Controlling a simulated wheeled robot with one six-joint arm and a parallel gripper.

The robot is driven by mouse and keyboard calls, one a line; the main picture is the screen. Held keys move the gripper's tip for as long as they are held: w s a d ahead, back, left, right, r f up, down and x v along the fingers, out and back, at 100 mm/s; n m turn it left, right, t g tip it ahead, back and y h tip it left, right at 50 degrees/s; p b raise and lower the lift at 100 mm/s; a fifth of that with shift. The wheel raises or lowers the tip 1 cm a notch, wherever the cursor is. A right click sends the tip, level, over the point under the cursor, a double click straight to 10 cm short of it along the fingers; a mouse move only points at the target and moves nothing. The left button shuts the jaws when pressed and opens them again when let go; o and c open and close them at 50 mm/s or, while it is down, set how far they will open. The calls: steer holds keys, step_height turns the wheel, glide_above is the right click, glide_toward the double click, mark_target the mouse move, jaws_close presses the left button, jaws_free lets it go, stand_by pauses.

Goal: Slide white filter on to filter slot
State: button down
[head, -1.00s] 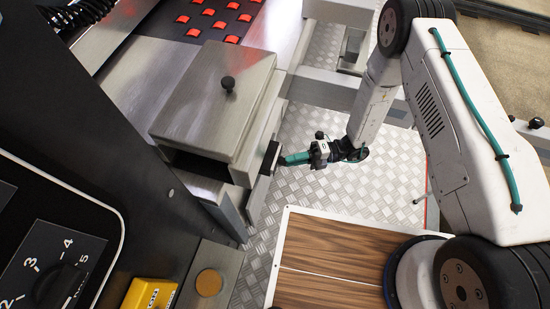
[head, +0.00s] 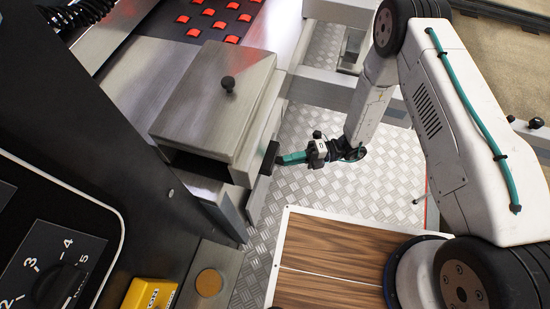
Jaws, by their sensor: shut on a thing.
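My gripper (head: 282,159) has teal fingers and reaches left to the front of a brushed-metal box (head: 205,105) with a sloped lid. Its fingertips are shut at a small dark block (head: 269,160) on the right face of the box. I cannot make out a white filter; if it is there, the box or the fingers hide it. A dark opening (head: 195,167) shows under the lid's lower edge, and I cannot tell whether it is the filter slot.
A black knob (head: 228,84) stands on the lid. Metal rails (head: 325,88) run behind my gripper. A wood-topped panel (head: 330,260) lies below it, over a diamond-plate floor (head: 395,180). A yellow box (head: 149,294) and a dial panel (head: 50,265) are at lower left.

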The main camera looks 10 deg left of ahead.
steer(key=c, duration=1.3)
jaws_free()
steer(key=shift+o, duration=0.2)
steer(key=v, duration=0.7)
steer(key=shift+w+d, duration=0.2)
steer(key=shift+d, duration=0.1)
